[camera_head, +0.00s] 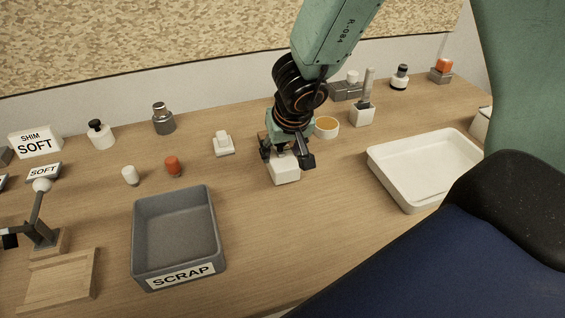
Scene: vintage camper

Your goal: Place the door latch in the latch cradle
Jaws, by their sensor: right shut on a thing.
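My right gripper (287,158) comes down from the top over the middle of the wooden counter. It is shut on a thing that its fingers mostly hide. A white block (286,174) shows directly below and between the fingers. I cannot tell whether this block is the held thing, the door latch or the latch cradle, nor whether it touches the counter. A small white piece with a raised top (223,146) stands on the counter to the left of the gripper. My left gripper is not in view.
A grey SCRAP bin (137,235) stands front left, a white tray (378,178) at right. Orange (173,167) and white (130,176) pieces stand near the bin. An amber-topped round cup (326,128) and a white holder (362,115) stand close behind the gripper.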

